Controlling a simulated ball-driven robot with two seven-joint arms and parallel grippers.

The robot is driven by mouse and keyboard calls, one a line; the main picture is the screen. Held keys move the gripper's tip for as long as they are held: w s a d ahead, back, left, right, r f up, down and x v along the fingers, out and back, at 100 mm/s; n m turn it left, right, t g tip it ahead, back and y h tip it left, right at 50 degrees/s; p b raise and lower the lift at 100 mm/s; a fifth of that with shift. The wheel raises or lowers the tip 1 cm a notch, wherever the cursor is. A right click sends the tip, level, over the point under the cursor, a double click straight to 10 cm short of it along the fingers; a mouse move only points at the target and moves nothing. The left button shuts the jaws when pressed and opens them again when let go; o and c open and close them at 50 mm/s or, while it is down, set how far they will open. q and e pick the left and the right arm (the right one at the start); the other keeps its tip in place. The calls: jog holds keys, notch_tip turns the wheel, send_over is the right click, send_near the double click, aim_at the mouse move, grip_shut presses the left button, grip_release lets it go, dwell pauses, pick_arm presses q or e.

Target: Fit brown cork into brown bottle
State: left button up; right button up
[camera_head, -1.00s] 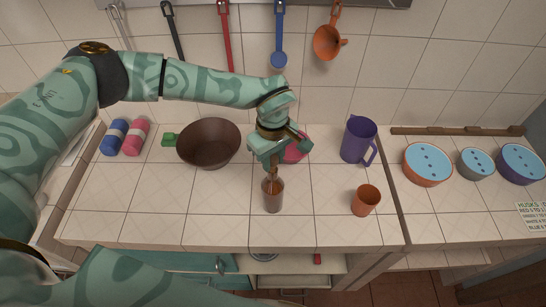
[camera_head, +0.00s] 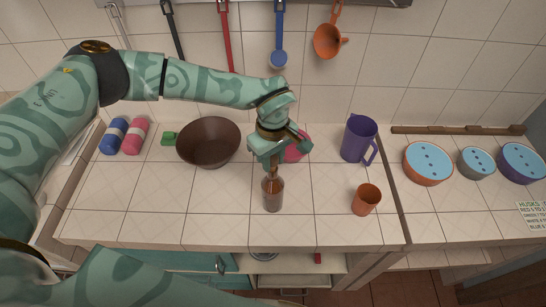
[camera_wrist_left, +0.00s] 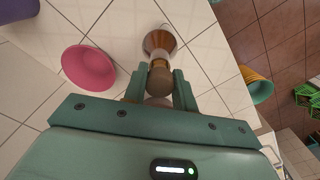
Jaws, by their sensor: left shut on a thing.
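The brown bottle (camera_head: 272,197) stands upright near the front middle of the tiled counter. My left gripper (camera_head: 271,163) points down right above its neck. In the left wrist view, my left gripper (camera_wrist_left: 158,86) is shut on the brown cork (camera_wrist_left: 161,82). The cork lies in line with the bottle (camera_wrist_left: 160,42) in that view. The fingers hide part of the cork, and I cannot tell whether it touches or enters the mouth. My right gripper is out of view.
A brown pan (camera_head: 209,143) stands left of the bottle, a pink bowl (camera_head: 297,150) behind it. A purple jug (camera_head: 359,140) and an orange cup (camera_head: 366,200) stand to the right. The counter's front edge (camera_head: 230,243) is close. Tiles around the bottle are clear.

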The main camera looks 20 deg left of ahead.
aim_at(273, 159)
pick_arm(q)
jog(key=shift+f+b, duration=0.3)
jog(key=shift+f, duration=0.2)
jog(key=o, duration=1)
jog(key=shift+r, duration=0.1)
notch_tip(273, 159, up, 16)
jog(key=shift+r+b, duration=0.1)
jog(key=shift+b, duration=0.6)
